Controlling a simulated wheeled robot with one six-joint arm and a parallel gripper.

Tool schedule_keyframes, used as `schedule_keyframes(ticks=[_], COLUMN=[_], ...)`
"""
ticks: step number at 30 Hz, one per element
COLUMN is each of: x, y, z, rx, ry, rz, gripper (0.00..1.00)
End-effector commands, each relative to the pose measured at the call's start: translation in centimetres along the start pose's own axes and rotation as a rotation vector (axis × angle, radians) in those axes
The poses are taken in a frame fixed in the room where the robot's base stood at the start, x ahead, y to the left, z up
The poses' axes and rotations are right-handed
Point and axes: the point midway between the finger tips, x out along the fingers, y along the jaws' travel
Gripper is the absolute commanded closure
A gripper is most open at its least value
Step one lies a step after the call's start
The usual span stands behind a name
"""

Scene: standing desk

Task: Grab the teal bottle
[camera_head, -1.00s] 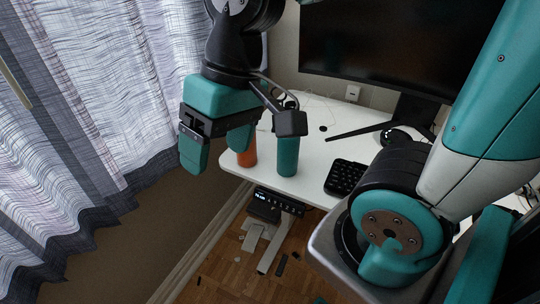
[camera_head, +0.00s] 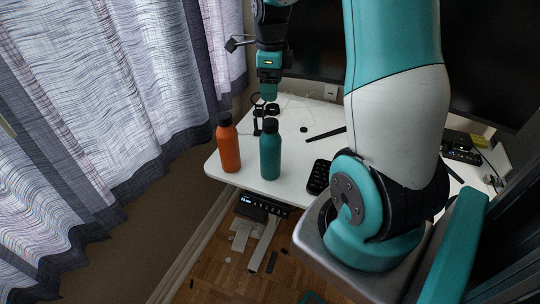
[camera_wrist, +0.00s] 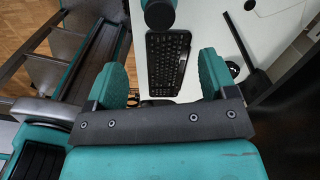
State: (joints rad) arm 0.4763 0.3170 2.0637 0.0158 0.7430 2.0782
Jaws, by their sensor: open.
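The teal bottle (camera_head: 270,155) stands upright on the white desk near its front left edge, with a dark cap. In the wrist view a dark round cap with teal at its edge, apparently this bottle (camera_wrist: 149,3), shows at the top, beyond the fingers. My gripper (camera_head: 269,92) is above and behind the bottle in the head view, apart from it. In the wrist view my gripper (camera_wrist: 163,78) has its two teal fingers wide apart with nothing held between them.
An orange bottle (camera_head: 229,148) stands close to the left of the teal one. A black keyboard (camera_head: 318,177) lies to its right; it also shows in the wrist view (camera_wrist: 168,62). A large dark monitor (camera_head: 487,75) stands behind. A curtain (camera_head: 120,90) hangs at the left.

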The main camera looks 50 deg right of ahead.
Motion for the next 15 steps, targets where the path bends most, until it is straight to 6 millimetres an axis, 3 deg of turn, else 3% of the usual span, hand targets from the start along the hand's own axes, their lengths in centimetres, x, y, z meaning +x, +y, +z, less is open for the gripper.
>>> schedule_keyframes(ticks=[6, 15], x=[4.8, 7.6], y=[0.1, 0.1], z=[0.0, 0.1], rx=[-0.004, -0.005], ry=[0.002, 0.000], rz=[0.005, 0.002], gripper=[0.22, 0.22])
